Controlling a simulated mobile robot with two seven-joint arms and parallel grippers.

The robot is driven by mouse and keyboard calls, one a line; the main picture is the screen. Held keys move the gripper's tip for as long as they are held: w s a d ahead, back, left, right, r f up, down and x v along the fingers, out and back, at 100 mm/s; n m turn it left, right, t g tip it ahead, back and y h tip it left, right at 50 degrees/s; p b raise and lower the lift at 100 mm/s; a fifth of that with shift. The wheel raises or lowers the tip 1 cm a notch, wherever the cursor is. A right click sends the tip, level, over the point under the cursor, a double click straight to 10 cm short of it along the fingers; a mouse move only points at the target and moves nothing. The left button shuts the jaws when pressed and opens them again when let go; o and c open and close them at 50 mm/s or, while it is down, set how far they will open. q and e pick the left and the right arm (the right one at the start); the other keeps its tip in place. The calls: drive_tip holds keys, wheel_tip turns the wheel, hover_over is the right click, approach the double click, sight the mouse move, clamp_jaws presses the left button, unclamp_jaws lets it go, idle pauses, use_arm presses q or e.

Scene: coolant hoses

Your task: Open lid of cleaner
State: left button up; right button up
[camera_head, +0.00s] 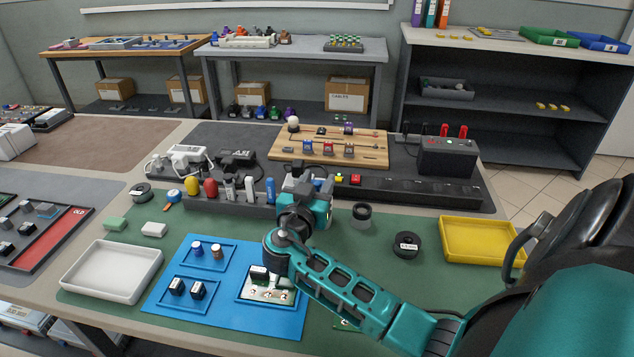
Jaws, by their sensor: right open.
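I cannot tell for sure which item is the cleaner. A small dark round pot with a grey top (361,214) stands on the green mat, right of my right wrist. Several small bottles stand in the dark rack behind the mat, among them a white one (250,189) and a blue one (270,190). My right gripper (301,180) is at the rack, right of the blue bottle, and points away from me. It is open; its fingertips are small and partly hidden by the wrist. No held object shows. My left gripper is out of view.
A blue mat (225,318) with small trays and parts lies below my right forearm. A white tray (112,270) is at the left, a yellow tray (483,240) at the right. A black spool (406,245) stands near the pot. The green mat is clear around the pot.

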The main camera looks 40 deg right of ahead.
clamp_jaws()
idle(0.3)
